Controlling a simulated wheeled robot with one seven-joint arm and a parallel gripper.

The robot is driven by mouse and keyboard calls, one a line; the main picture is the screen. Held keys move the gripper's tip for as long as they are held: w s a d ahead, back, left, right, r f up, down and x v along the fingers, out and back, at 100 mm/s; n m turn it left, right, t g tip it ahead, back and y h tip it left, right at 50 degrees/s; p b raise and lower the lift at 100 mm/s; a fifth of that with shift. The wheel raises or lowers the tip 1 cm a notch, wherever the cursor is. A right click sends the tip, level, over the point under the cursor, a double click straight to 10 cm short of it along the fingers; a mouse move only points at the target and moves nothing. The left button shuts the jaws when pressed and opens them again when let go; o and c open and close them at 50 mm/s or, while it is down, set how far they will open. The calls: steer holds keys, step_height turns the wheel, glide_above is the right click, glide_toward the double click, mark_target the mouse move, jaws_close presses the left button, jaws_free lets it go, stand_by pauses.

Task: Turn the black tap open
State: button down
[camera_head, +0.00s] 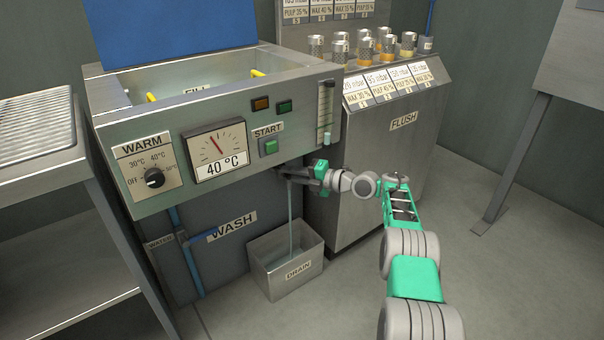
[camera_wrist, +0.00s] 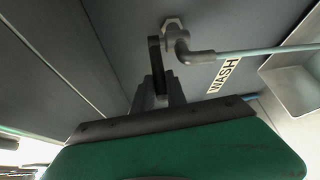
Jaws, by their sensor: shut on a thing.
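The tap (camera_wrist: 190,52) is a grey elbow spout on the front of the wash machine, with a black lever (camera_wrist: 154,55) beside it. My gripper (camera_wrist: 159,90) is shut on the black lever in the wrist view. In the head view my gripper (camera_head: 308,174) reaches the tap from the right, below the START button, and hides most of the lever. A thin pale stream of water (camera_head: 291,220) runs from the spout down into the drain bin (camera_head: 288,285). The stream also shows in the wrist view (camera_wrist: 265,49).
The metal drain bin stands on the floor below the tap. Above are the START button (camera_head: 270,147) and a dial reading 40 °C (camera_head: 218,150). A FLUSH cabinet (camera_head: 372,170) with several jars on top stands close to my arm.

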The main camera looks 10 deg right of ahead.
steer(key=shift+g, duration=0.3)
stand_by(0.4)
steer(key=c, duration=1.5)
jaws_free()
steer(key=shift+w, duration=0.1)
steer(key=shift+o, duration=0.8)
steer(key=shift+d, duration=0.1)
steer(key=shift+d, duration=0.1)
steer(key=shift+t, duration=0.4)
